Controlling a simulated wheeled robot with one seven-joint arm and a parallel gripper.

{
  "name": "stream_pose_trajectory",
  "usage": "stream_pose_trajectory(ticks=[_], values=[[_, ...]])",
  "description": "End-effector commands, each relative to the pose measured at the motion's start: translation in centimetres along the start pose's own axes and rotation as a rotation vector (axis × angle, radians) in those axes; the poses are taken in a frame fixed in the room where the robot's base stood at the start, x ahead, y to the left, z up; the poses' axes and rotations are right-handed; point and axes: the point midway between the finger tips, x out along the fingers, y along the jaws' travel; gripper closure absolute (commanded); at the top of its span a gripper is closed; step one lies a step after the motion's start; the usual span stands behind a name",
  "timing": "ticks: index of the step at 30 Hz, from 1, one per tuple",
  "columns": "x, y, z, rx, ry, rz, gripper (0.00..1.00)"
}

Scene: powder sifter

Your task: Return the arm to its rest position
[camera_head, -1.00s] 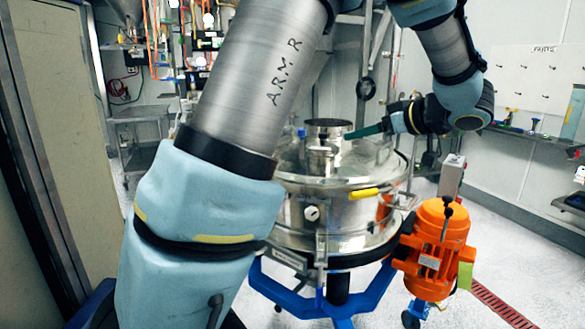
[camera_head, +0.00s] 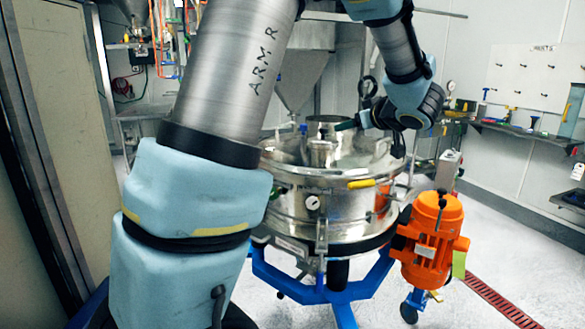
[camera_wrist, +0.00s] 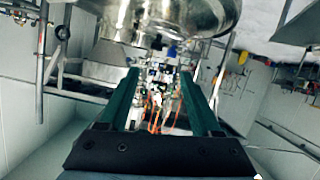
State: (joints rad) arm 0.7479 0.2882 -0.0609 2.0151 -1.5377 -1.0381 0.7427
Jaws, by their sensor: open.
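My one arm crosses the head view. Its large grey and pale blue links fill the left and centre, and its forearm hangs down at the upper right. My gripper (camera_wrist: 160,73) shows in the wrist view as two green fingers standing wide apart with nothing between them. In the head view only a little of one green finger (camera_head: 346,125) shows beside the dark wrist; the rest is hidden. That finger appears in front of or above the steel sifter (camera_head: 340,205); I cannot tell the exact gap.
A wall shelf (camera_head: 525,133) with small tools is at the right. A beige door panel (camera_head: 60,150) is at the left. White floor is open at the lower right.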

Motion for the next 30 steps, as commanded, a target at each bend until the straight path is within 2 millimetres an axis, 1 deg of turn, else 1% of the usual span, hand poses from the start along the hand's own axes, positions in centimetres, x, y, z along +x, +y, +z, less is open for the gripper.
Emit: stream_pose_trajectory(ticks=[1, 3, 6, 8, 11, 14, 15, 17, 18, 20, 21, 24, 25, 27, 30], values=[[0.9, -0.3, -0.2, 0.003, -0.006, 0.036, 0.35], [1.9, -0.5, -0.2, 0.012, -0.024, 0.102, 0.35], [3.2, -1.2, 0.3, 0.039, -0.076, 0.205, 0.35], [3.9, -2.2, 1.3, 0.068, -0.133, 0.270, 0.35], [4.2, -5.2, 4.1, 0.140, -0.279, 0.362, 0.35], [3.3, -9.9, 7.9, 0.226, -0.468, 0.402, 0.35], [2.6, -12.2, 9.6, 0.263, -0.552, 0.401, 0.35], [1.3, -15.8, 11.8, 0.312, -0.670, 0.386, 0.35], [0.4, -18.0, 13.0, 0.341, -0.743, 0.369, 0.35], [-1.0, -21.2, 14.5, 0.382, -0.840, 0.337, 0.35], [-1.9, -23.2, 15.4, 0.405, -0.897, 0.313, 0.35], [-3.8, -27.1, 16.7, 0.449, -1.005, 0.257, 0.35], [-4.3, -28.0, 17.0, 0.461, -1.030, 0.244, 0.35], [-5.1, -29.5, 17.4, 0.479, -1.071, 0.218, 0.35], [-5.7, -30.6, 17.6, 0.493, -1.101, 0.199, 0.35]])
